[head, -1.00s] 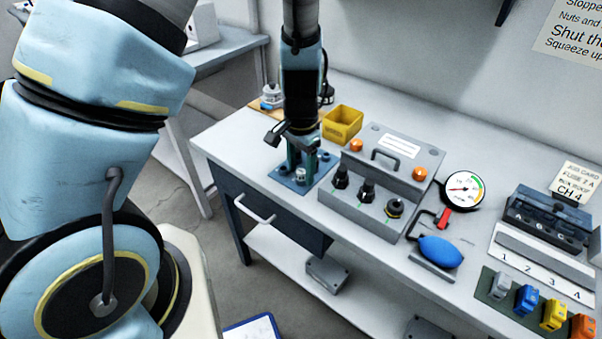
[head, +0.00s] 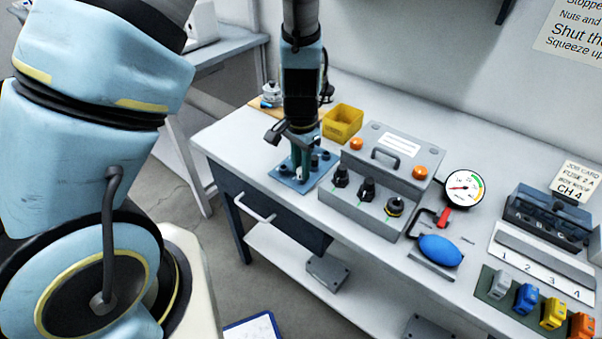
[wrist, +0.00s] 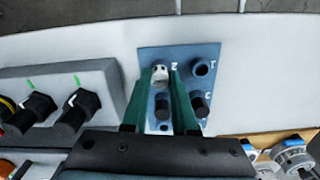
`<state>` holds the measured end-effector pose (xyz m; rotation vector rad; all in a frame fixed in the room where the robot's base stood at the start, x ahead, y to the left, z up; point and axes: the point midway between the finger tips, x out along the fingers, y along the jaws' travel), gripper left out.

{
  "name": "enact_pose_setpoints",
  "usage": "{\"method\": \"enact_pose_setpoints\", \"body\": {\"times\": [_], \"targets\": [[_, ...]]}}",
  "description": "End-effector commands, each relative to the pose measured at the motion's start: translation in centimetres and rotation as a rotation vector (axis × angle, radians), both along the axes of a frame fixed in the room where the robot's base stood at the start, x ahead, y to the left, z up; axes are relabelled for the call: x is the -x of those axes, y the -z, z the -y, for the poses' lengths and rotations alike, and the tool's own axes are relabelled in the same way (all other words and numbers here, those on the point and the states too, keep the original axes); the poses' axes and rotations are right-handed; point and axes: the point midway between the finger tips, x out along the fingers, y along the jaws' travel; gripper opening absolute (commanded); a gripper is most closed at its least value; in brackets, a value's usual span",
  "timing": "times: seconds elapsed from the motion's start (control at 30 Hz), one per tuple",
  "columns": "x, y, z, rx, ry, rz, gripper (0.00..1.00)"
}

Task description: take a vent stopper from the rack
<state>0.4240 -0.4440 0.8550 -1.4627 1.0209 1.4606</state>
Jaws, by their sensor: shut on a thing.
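The rack (head: 283,176) is a blue plate on the left part of the bench, and it fills the middle of the wrist view (wrist: 181,55). My gripper (head: 301,174) points down over it. In the wrist view my gripper's green fingers (wrist: 160,75) are closed on a pale grey vent stopper (wrist: 160,78) beside a white letter on the plate. I cannot tell whether this stopper is seated or raised. Dark round pieces stand apart on the rack, at upper right (wrist: 202,68), lower right (wrist: 199,106) and below the held stopper (wrist: 162,106).
A grey box with black knobs (head: 367,190) stands close right of the rack. A yellow bin (head: 342,122) is behind it. A gauge (head: 463,188), a blue bulb (head: 439,251) and coloured clips (head: 526,297) lie farther right. Bare bench (head: 225,140) shows to the left.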

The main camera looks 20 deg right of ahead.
Motion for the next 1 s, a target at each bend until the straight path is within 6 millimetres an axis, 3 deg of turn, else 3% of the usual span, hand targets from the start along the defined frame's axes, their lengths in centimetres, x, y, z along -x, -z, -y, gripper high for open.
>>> {"method": "enact_pose_setpoints", "body": {"times": [0.37, 0.8, 1.0], "targets": [[0.0, -0.9, 0.1, 0.002, 0.001, 0.002, 0.0], [0.0, -7.9, 0.1, 0.004, 0.001, 0.003, 0.0], [0.0, -9.8, 0.1, 0.002, 0.002, 0.002, 0.0]]}}
